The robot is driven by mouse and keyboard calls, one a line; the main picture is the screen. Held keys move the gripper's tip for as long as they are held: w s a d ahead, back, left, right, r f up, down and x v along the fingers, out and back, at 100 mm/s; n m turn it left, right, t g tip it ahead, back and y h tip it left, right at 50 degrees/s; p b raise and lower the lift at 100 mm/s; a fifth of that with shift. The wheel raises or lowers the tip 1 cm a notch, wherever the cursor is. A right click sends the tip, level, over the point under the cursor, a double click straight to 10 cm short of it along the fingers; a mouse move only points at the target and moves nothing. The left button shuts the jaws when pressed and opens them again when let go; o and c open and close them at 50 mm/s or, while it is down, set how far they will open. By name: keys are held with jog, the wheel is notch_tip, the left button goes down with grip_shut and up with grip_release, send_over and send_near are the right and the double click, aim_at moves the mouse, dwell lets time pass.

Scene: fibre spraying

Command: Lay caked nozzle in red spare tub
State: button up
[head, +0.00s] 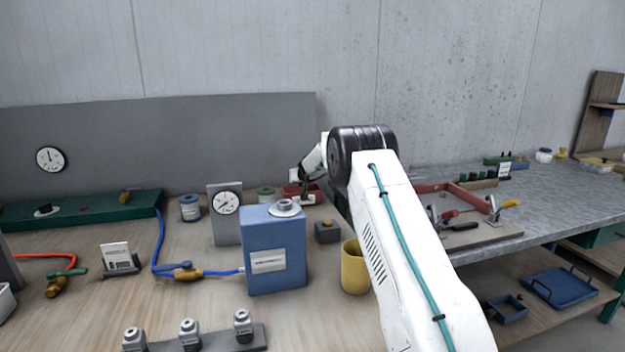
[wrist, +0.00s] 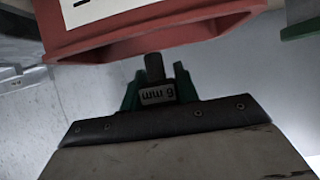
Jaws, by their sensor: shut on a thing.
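My gripper (wrist: 156,88) is shut on a dark nozzle (wrist: 154,68), held between its green fingers. A pale tag reading "6 mm" upside down shows on the nozzle. The red tub (wrist: 170,42) fills the top of the wrist view, with its white label at upper left; the nozzle tip is close to its rim, and I cannot tell whether it is over the opening. The nozzle cannot be made out there.
A green tub (head: 266,193) stands left of the red one, and a blue pot (head: 190,208) further left. A blue canister (head: 276,250), a gauge block (head: 225,215) and a yellow cup (head: 354,268) stand nearer. Several grey fittings (head: 189,333) line the front.

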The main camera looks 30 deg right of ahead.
jog(key=shift+f, duration=0.1)
dwell(0.3)
jog(key=shift+f, duration=0.6)
jog(key=o, duration=1)
jog(key=shift+r, duration=0.55)
